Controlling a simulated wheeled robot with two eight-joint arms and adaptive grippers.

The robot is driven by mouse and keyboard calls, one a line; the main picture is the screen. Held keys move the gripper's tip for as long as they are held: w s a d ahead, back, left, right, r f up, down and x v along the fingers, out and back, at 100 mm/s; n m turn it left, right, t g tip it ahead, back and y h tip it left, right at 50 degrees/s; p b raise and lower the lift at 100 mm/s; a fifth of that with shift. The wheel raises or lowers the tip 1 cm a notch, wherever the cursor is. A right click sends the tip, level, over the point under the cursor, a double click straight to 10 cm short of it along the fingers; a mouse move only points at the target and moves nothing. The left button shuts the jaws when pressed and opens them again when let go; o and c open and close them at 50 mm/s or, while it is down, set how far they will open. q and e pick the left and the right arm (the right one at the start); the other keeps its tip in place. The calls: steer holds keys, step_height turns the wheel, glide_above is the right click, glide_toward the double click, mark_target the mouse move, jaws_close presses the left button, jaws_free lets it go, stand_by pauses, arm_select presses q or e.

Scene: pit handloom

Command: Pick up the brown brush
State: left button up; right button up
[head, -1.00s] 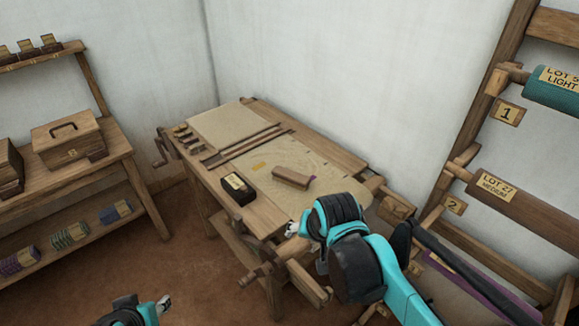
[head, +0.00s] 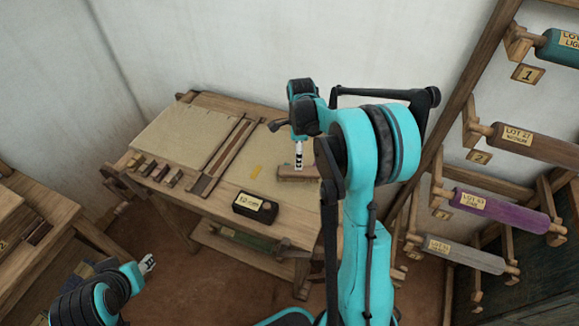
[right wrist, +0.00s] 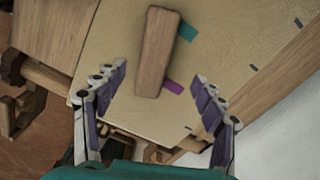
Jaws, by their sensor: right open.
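The brown brush (head: 291,174), a plain oblong wooden block, lies on the cloth of the loom table in the head view. In the right wrist view the brush (right wrist: 156,45) lies lengthwise, its near end between my open fingers. My right gripper (head: 298,164) points down at the brush in the head view, and in the right wrist view the gripper (right wrist: 160,75) is open and empty. I cannot tell how far above the brush its fingertips are. My left gripper (head: 148,263) is low at the left, away from the table; its jaws are too small to read.
A dark labelled box (head: 255,206) stands at the table's front edge. Several small blocks (head: 155,172) line the left side. A rack with labelled rolls (head: 500,210) stands at the right.

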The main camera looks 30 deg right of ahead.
mark_target(299, 173)
steer(key=shift+f, duration=0.4)
steer(key=shift+s+d+f+b, duration=0.1)
steer(key=shift+f+b, duration=0.25)
steer(key=shift+f, duration=0.3)
steer(key=shift+s+d+f+b, duration=0.1)
steer(key=shift+f+b, duration=0.2)
steer(key=shift+f, duration=0.3)
steer(key=f, duration=0.1)
steer(key=f+b, duration=0.1)
steer(key=f, duration=0.1)
steer(key=f+b, duration=0.1)
steer(key=shift+s+a+f, duration=0.25)
steer(key=shift+f, duration=0.1)
steer(key=shift+r, duration=0.1)
steer(key=shift+c, duration=0.6)
steer(key=c, duration=1.2)
